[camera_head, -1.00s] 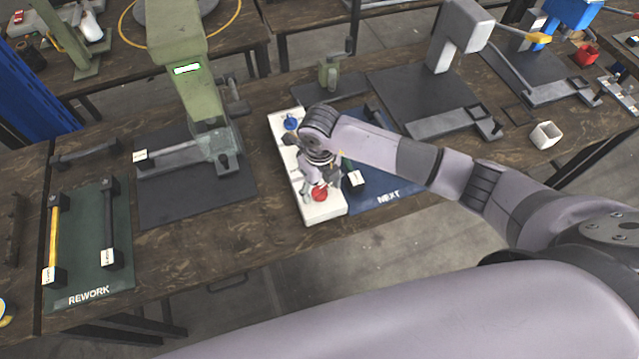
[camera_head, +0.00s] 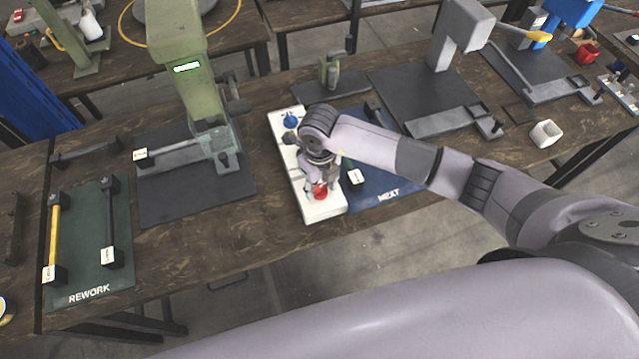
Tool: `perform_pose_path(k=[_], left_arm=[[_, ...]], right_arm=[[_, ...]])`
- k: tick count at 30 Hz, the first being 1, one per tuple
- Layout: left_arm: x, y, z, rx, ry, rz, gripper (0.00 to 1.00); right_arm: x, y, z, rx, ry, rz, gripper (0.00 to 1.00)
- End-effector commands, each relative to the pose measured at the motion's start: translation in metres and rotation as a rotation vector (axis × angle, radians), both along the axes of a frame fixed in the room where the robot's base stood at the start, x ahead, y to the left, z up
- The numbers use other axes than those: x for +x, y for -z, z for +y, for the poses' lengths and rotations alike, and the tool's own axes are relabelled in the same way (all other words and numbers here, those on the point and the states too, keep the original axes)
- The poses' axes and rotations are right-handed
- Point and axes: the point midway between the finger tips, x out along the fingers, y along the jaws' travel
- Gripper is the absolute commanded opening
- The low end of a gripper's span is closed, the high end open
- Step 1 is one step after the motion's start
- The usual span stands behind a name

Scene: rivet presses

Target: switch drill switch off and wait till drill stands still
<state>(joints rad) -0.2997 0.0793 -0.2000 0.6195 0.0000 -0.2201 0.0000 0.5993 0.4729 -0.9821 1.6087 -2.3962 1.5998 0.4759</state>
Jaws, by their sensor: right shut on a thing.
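A white switch panel (camera_head: 326,211) lies on the table, with a blue knob (camera_head: 291,121) at its far end and a red knob (camera_head: 320,190) at its near end. My right gripper (camera_head: 318,184) points down over the panel, shut on the red knob. The fingers and wrist hide the middle of the panel. My left gripper is not in view.
A green REWORK mat (camera_head: 92,280) with handles lies at the left. A blue NEXT mat (camera_head: 385,200) lies right of the panel, partly under my arm. Bare tabletop shows left of the panel.

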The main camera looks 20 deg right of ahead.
Motion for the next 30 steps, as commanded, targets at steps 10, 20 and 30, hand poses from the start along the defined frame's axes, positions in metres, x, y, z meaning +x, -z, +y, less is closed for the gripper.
perform_pose_path(k=[10,20,30], left_arm=[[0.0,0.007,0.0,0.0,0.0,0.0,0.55],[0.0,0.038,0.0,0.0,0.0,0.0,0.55],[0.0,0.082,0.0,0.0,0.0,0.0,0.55]], right_arm=[[0.001,0.001,0.0,-0.001,-0.047,-0.001,0.12],[0.002,0.004,-0.001,-0.002,-0.272,-0.005,0.12],[0.002,0.006,0.0,-0.001,-0.595,-0.006,0.12]])
